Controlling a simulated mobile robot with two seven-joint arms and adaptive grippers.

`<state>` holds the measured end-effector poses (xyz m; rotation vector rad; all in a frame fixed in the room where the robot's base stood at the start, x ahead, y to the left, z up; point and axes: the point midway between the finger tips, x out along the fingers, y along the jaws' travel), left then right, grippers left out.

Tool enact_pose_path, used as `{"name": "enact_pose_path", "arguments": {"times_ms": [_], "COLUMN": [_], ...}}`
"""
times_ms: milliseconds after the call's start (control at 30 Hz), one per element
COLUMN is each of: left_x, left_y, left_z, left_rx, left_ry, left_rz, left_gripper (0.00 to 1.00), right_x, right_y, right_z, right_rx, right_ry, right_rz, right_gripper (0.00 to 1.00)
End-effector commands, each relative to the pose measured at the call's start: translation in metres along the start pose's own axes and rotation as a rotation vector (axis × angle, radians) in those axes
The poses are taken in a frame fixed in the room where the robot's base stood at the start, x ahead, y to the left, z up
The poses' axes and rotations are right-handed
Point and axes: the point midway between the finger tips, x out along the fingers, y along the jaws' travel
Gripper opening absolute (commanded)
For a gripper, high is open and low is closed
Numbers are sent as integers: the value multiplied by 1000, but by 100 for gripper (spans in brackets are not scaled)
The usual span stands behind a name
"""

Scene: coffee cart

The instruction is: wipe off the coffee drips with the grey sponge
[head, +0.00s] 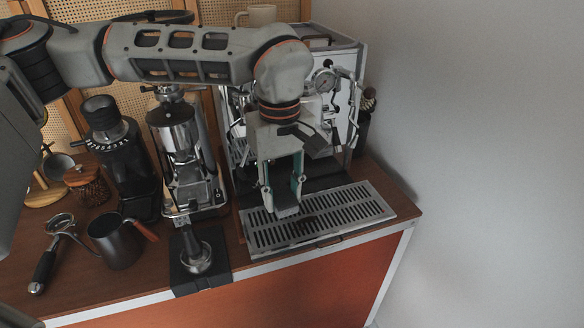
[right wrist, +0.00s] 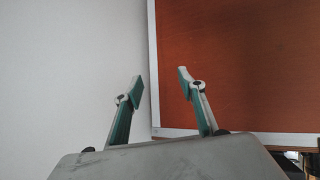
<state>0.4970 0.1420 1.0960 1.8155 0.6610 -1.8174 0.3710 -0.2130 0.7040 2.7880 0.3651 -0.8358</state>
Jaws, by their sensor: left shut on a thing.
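The grey sponge (head: 286,210) is between the fingertips of my left gripper (head: 284,190), which is shut on it and points down. The sponge is low over the slotted metal drip tray (head: 375,210), near its middle; I cannot tell whether it touches the tray. A dark patch (head: 308,221) that looks like coffee shows on the tray, just right of the sponge. My right gripper (right wrist: 161,86) is open and empty in the right wrist view, with the cart's orange front panel (right wrist: 240,65) and a pale wall beyond it.
The espresso machine (head: 345,75) stands behind the tray, partly hidden by my left arm. The cart's front edge is close.

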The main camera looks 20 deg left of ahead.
Motion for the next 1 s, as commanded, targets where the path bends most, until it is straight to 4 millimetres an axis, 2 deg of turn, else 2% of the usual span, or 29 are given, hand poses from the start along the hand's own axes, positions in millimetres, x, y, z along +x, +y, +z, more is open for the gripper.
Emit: {"name": "enact_pose_path", "arguments": {"times_ms": [133, 367, 600, 800, 1000], "left_x": [1, 10, 34, 53, 61], "left_y": [0, 0, 0, 0, 0], "left_z": [0, 0, 0, 0, 0], "left_rx": [1, 1, 1, 2, 1], "left_ry": [0, 0, 0, -1, 0], "left_rz": [0, 0, 0, -1, 0], "left_gripper": [13, 13, 13, 13, 13], "right_x": [-1, -2, 8, 20, 23], "right_y": [-1, -9, -21, -19, -19], "right_z": [3, 19, 23, 30, 40], "right_rx": [1, 5, 3, 2, 0], "right_ry": [-4, -21, 4, 16, 7], "right_rz": [-1, -11, -30, -25, -24], "right_gripper": [40, 40, 40, 40, 40]}}
